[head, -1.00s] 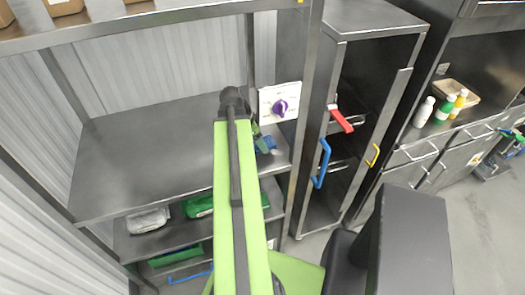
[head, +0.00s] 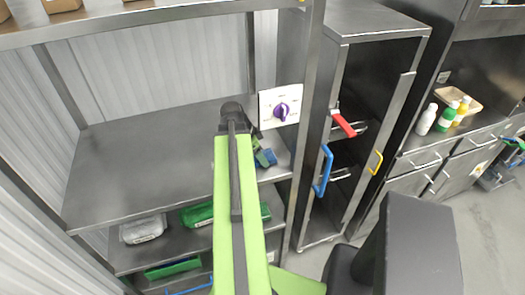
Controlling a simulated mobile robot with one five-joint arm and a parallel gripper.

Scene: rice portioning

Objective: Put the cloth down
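A small blue thing (head: 265,158), which may be the cloth, shows just right of my arm's far end, above the right part of the grey shelf top. Dark and green parts sit beside it. My green arm reaches forward over the shelf and hides most of what is at its end. My gripper's fingers cannot be made out, so I cannot tell whether it is open or shut, or whether the blue thing is held or lies on the shelf.
The metal shelf top (head: 135,165) is bare on the left. Below are a clear tub (head: 143,229) and green containers (head: 197,214). A panel with a purple knob (head: 281,109) is right of the arm's end. An open cabinet with a blue handle (head: 323,171) stands right. Bottles (head: 445,115) stand on the far counter.

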